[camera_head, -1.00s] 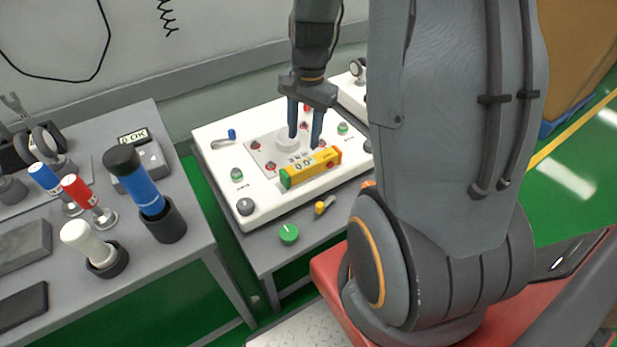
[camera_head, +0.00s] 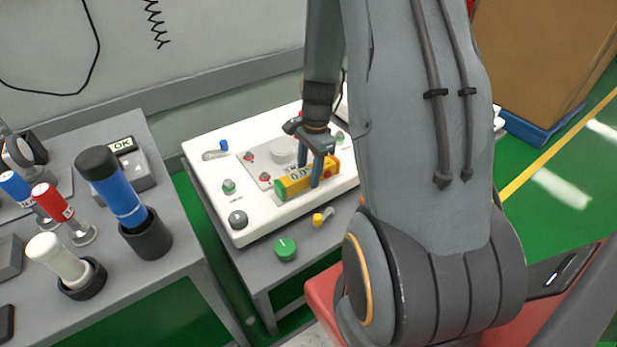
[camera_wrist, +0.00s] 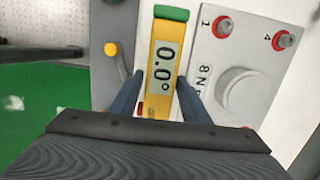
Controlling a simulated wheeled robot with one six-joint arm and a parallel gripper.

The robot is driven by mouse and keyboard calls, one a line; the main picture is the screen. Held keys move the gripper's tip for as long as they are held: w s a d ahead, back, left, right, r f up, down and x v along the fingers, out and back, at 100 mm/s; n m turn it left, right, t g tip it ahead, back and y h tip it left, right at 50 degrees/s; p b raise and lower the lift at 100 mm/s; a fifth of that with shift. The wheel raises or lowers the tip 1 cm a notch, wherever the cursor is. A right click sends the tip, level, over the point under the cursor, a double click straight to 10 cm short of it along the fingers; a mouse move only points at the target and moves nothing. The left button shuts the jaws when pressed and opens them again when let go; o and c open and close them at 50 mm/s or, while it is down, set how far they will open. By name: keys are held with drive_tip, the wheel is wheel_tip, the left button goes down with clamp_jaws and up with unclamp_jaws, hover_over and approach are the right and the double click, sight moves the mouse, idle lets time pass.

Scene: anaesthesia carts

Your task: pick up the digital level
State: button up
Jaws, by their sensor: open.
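The digital level (camera_head: 295,183) is a yellow bar with a green end and a display reading 0.0°. It lies on the white panel (camera_head: 262,212) on the small grey table. In the wrist view the level (camera_wrist: 164,50) runs up the middle of the picture. My gripper (camera_head: 310,176) is low at the level, with one finger in front of it and one behind. In the wrist view the gripper (camera_wrist: 160,85) has its fingers on either side of the level, apart from each other. Whether they touch it I cannot tell.
The panel bears a grey round knob (camera_wrist: 240,90) and red buttons (camera_wrist: 224,26) close beside the level. A green knob (camera_head: 286,249) and a yellow-tipped lever (camera_head: 321,218) are at the table's front. The left table holds a blue cylinder (camera_head: 124,203) and other tools.

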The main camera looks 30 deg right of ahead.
drive_tip(key=shift+f, duration=0.4)
drive_tip(key=shift+c, duration=0.2)
drive_tip(key=c, duration=1)
